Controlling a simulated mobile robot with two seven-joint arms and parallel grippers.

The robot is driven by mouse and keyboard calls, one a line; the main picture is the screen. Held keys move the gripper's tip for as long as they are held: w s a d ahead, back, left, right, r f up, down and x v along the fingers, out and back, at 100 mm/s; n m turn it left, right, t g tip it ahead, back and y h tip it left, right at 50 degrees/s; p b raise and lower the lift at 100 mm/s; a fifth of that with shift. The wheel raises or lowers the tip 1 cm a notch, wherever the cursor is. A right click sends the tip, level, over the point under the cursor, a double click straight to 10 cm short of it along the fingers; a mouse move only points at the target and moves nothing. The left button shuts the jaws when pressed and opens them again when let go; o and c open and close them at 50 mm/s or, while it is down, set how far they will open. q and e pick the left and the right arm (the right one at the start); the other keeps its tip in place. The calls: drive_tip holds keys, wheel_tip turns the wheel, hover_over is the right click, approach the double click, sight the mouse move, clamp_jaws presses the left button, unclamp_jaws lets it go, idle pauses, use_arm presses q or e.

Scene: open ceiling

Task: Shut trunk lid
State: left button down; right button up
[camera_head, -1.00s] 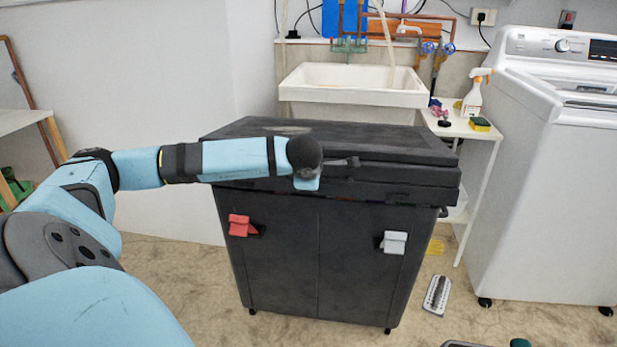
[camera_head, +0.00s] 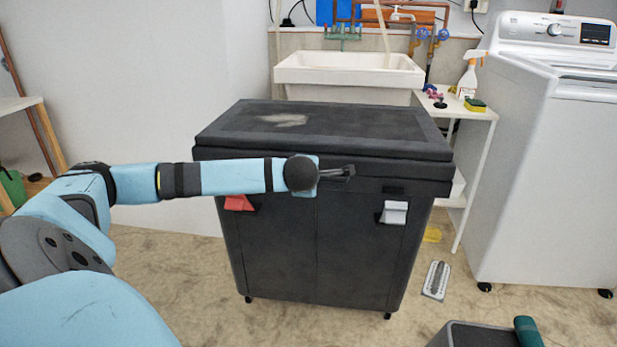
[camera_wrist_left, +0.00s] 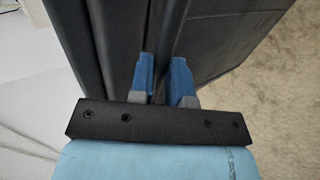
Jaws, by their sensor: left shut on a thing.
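The black trunk (camera_head: 290,255) stands on the floor in front of me. Its lid (camera_head: 345,121) lies about flat on top, with a pale smudge; I cannot tell whether a thin gap is left under it. A red latch (camera_head: 239,203) and a white latch (camera_head: 394,213) are on its front. My left gripper (camera_head: 345,172) is at the front edge, its fingers pointing right. In the left wrist view, the blue fingers of my left gripper (camera_wrist_left: 165,80) are closed on a black rim of the trunk (camera_wrist_left: 168,28), apparently the lid's edge. My right gripper is not in view.
A white sink (camera_head: 350,72) is behind the trunk. A white side table (camera_head: 470,112) with a spray bottle (camera_head: 469,79) and a washing machine (camera_head: 550,190) are at the right. A brush (camera_head: 436,280) and a grey box (camera_head: 475,334) lie low at the right.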

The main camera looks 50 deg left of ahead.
use_arm(q)
drive_tip(key=shift+s+d+f, duration=0.1)
drive_tip(key=shift+d+f, duration=0.05)
drive_tip(key=shift+f, duration=0.45)
drive_tip(key=shift+s+d+f, duration=0.1)
drive_tip(key=shift+f, duration=0.45)
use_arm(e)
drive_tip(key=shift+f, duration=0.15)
use_arm(q)
drive_tip(key=c, duration=1.5)
unclamp_jaws()
drive_tip(key=o, duration=0.4)
drive_tip(key=shift+a+f, duration=0.1)
drive_tip(key=shift+f, duration=0.15)
drive_tip(key=shift+w+f, duration=0.1)
drive_tip(key=shift+w, duration=0.05)
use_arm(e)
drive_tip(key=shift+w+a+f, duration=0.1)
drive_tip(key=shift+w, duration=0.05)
